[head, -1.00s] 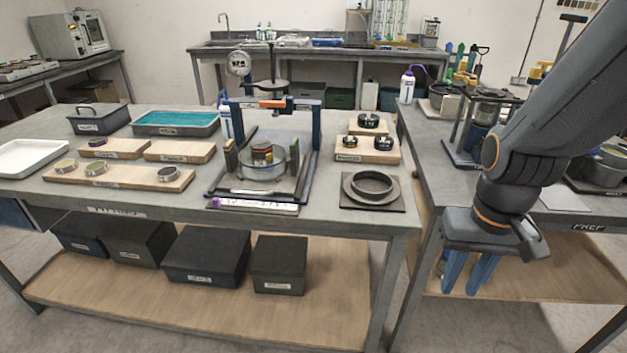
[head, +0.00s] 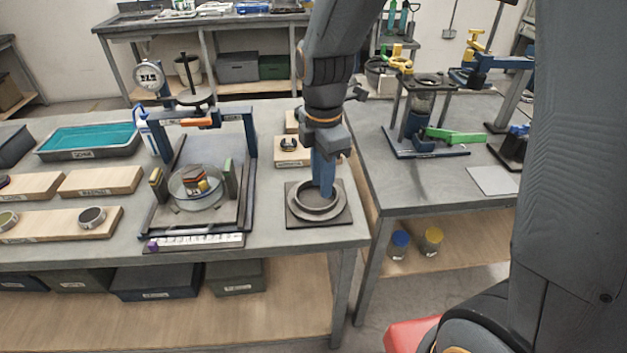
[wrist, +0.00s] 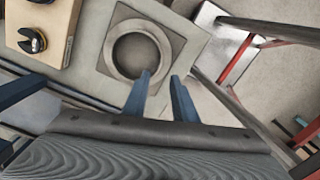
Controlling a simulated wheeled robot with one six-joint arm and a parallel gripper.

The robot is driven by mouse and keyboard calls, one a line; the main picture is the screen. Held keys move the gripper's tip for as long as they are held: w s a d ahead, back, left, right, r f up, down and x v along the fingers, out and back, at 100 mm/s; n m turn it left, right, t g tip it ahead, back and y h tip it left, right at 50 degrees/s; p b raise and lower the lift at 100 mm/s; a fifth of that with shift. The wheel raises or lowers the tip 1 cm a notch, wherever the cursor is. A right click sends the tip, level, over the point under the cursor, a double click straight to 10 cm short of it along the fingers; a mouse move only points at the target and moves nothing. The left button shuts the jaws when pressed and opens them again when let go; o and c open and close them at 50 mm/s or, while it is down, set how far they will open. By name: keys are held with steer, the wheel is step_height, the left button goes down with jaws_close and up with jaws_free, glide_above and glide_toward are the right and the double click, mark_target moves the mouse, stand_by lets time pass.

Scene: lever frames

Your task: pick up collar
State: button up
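The collar (head: 316,214) is a dark grey flanged ring lying flat on a square dark plate (head: 341,220) at the right front corner of the near bench. In the wrist view the collar (wrist: 114,54) lies on its plate, up and left of my fingertips. My gripper (head: 324,191) points down over the ring, its blue fingers covering part of the far rim in the head view. In the wrist view my gripper (wrist: 159,75) has two blue fingers spread apart with nothing between them. I cannot tell the exact height of the fingertips above the collar.
A small wooden board (head: 293,158) with dark rings lies behind the plate. A blue-framed press stand (head: 250,155) stands to the left. A gap separates this bench from the right bench (head: 440,190), which holds a clamp stand with a green part (head: 455,136).

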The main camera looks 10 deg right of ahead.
mark_target(325, 208)
steer(key=shift+w+a+f+n, duration=0.1)
steer(key=shift+f+n, duration=0.05)
steer(key=shift+f, duration=0.4)
steer(key=shift+w+a+f+n, duration=0.1)
steer(key=shift+f+n, duration=0.05)
steer(key=shift+f, duration=0.4)
steer(key=f, duration=0.1)
steer(key=f+p, duration=0.1)
steer(key=f, duration=0.1)
steer(key=d+f+p, duration=0.1)
steer(key=shift+s+f, duration=0.15)
steer(key=shift+s, duration=0.1)
steer(key=shift+d+f, duration=0.1)
steer(key=shift+f, duration=0.45)
jaws_close()
